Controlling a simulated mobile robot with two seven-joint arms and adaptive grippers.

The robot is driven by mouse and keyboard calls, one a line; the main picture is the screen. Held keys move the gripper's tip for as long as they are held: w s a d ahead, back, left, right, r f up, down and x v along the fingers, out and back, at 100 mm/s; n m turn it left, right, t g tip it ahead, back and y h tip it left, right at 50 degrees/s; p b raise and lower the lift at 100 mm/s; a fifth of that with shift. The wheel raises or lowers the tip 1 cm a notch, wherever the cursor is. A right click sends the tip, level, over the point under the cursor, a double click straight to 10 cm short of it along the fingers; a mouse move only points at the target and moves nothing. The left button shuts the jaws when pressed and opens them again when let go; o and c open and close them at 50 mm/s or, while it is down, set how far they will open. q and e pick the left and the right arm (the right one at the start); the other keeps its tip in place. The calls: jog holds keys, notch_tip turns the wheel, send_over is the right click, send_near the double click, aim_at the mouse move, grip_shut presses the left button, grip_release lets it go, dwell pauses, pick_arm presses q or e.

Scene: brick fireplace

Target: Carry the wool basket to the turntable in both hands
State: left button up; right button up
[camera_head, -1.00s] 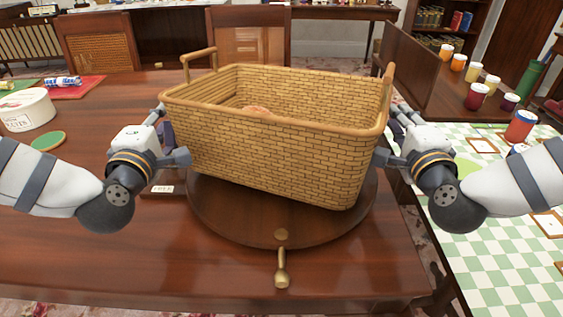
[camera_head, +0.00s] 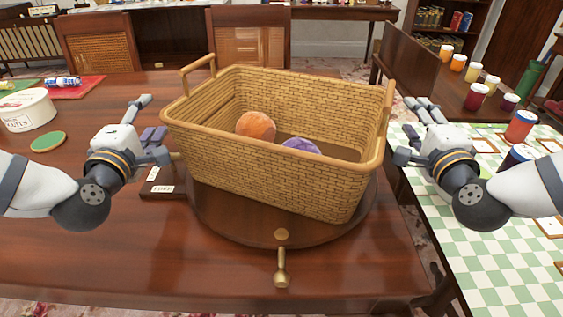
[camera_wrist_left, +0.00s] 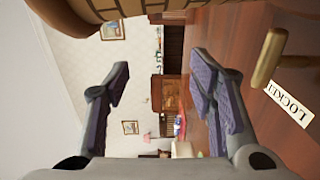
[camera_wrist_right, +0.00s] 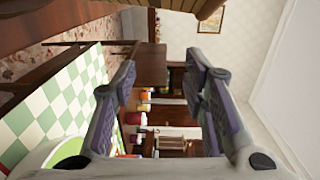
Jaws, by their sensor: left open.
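The wicker wool basket (camera_head: 270,165) sits on the round wooden turntable (camera_head: 225,222), turned a little askew. An orange wool ball (camera_head: 256,126) and a purple one (camera_head: 301,146) lie inside it. My left gripper (camera_head: 150,118) is open and empty, just left of the basket and apart from it. My right gripper (camera_head: 415,130) is open and empty, just right of the basket. In the left wrist view the basket's edge (camera_wrist_left: 115,8) shows at the top, outside the spread fingers. In the right wrist view the fingers are also spread with nothing between them.
A brass handle (camera_head: 281,270) sticks out at the turntable's front. A small labelled block (camera_head: 163,186) lies left of it. A white round tin (camera_head: 26,110) and green coaster (camera_head: 48,141) are further left. A checked table (camera_head: 510,255) with several jars stands right.

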pick_arm(q)
jog(key=s, duration=0.7)
jog(key=shift+s+r, duration=0.15)
jog(key=shift+s, duration=0.1)
pick_arm(e)
jog(key=s, duration=0.7)
jog(key=shift+s+r, duration=0.15)
jog(key=shift+s, duration=0.15)
